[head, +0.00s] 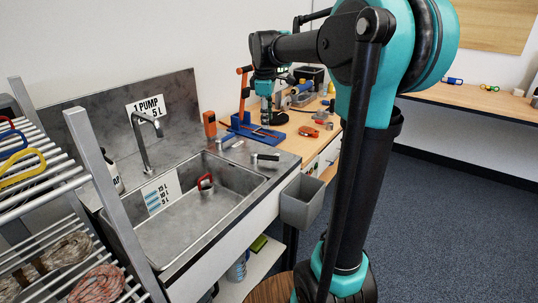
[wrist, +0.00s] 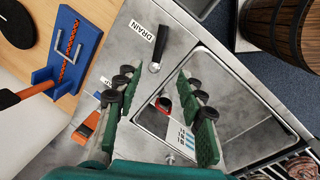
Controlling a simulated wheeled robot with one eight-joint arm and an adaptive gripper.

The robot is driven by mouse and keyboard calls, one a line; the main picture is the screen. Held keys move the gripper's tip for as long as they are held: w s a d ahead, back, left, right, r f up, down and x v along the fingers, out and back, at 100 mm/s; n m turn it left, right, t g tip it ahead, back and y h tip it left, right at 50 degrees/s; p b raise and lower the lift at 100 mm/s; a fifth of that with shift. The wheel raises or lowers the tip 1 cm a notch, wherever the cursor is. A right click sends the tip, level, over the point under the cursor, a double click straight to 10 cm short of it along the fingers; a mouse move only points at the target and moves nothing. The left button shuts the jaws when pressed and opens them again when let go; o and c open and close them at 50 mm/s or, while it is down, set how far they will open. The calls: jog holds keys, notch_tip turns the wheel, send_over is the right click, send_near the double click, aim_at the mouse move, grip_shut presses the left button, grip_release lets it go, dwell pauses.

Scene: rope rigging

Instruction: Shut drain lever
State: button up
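The drain lever (wrist: 160,42) is a short metal bar with a dark end, on the steel counter beside the sink basin. A white DRAIN label (wrist: 142,32) lies next to it in the wrist view. In the head view the lever (head: 266,157) shows as a small dark handle at the basin's right rim. My gripper (wrist: 157,82) is open and empty, its green-padded fingers spread wide. In the wrist view the lever lies just beyond the gap between the fingertips. In the head view my gripper (head: 266,108) hangs above the counter's back right, apart from the lever.
The sink basin (head: 190,205) holds a small red-handled item (head: 205,182). A faucet (head: 143,140) stands behind it. An orange tool (head: 210,124) and a blue stand (head: 240,128) are near my gripper. A grey bin (head: 301,200) hangs at the counter's front; a barrel (wrist: 280,28) stands beyond.

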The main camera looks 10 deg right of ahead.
aim_at(269, 156)
jog(key=w+f, duration=0.1)
jog(key=f, duration=0.4)
jog(key=w+f, duration=0.1)
jog(key=f, duration=0.5)
jog(key=w+d+f, duration=0.1)
jog(key=f, duration=0.5)
jog(key=shift+d, duration=0.1)
grip_shut()
